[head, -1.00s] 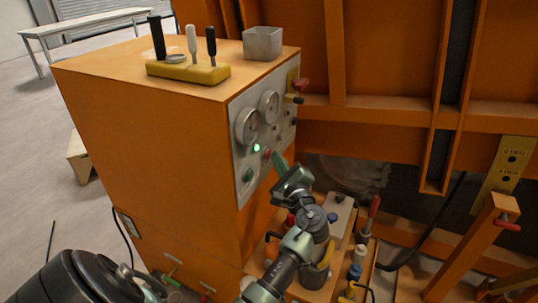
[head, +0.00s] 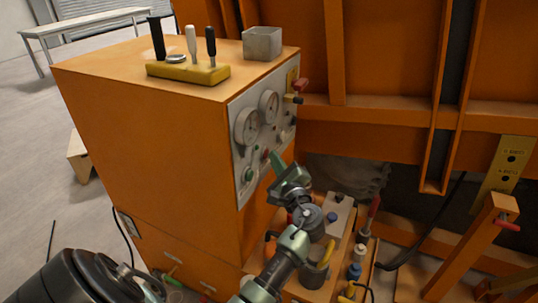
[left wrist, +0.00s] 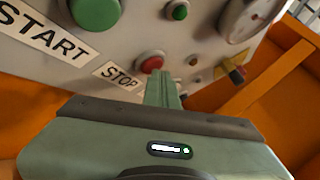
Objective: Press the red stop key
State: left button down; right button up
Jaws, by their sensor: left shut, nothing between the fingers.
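The red stop key (head: 265,155) is on the grey control panel on the orange cabinet's side. In the left wrist view the red key (left wrist: 151,64) sits in a pale collar beside the STOP label (left wrist: 119,76). My left gripper (head: 277,160) is shut and empty, its green fingers pointing at the panel just by the red key. In the left wrist view the fingertips (left wrist: 161,77) overlap the key's lower right edge; I cannot tell whether they touch it. My right gripper is not in view.
A green START key (left wrist: 95,12), a small green lamp (left wrist: 180,12) and gauges (head: 247,126) share the panel. A cluttered tray (head: 318,291) lies below my arm.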

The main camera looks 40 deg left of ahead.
pick_arm(q)
jog(key=shift+w+d, duration=0.15)
jog(key=shift+d, duration=0.7)
jog(key=shift+d, duration=0.15)
jog(key=d, duration=0.2)
jog(key=w+d+b, duration=0.1)
jog(key=d, duration=0.1)
jog(key=shift+w+d+b, duration=0.1)
jog(key=shift+d+b, duration=0.2)
dwell(0.5)
